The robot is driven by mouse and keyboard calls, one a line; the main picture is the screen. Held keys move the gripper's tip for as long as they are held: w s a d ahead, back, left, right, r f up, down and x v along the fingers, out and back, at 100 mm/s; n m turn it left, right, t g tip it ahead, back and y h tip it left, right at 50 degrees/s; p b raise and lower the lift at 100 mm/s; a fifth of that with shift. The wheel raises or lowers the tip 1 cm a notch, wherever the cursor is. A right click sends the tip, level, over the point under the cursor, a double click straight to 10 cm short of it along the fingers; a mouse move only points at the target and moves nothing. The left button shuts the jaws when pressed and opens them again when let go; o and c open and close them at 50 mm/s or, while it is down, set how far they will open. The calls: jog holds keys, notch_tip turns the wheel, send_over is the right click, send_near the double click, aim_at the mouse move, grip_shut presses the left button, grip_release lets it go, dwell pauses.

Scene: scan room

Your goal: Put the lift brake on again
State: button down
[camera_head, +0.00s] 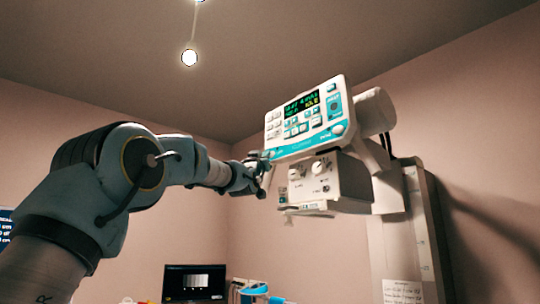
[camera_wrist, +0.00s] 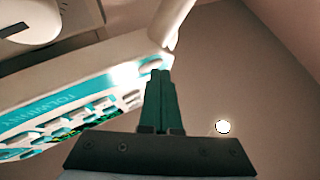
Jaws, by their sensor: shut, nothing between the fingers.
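A white and teal control panel (camera_head: 308,116) with a lit display and several buttons is mounted on the X-ray head. A housing with knobs (camera_head: 325,178) hangs below it. No control can be read as the lift brake at this size. My gripper (camera_head: 264,168) is at the panel's lower left corner. The panel also shows in the wrist view (camera_wrist: 70,95), tilted.
The X-ray head is carried by a tall column (camera_head: 424,235) at the right. A monitor (camera_head: 194,283) stands low in the background. A lamp (camera_head: 189,58) hangs from the ceiling. The space left of the panel, above my arm, is clear.

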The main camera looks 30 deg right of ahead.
jog(key=shift+a, duration=0.1)
jog(key=shift+s+a+b, duration=0.15)
jog(key=shift+a+b, duration=0.55)
jog(key=shift+b, duration=0.1)
jog(key=a+b, duration=0.2)
jog(key=s+a+b, duration=0.1)
jog(key=a+b, duration=0.1)
jog(key=a, duration=0.1)
jog(key=shift+f, duration=0.1)
dwell(0.8)
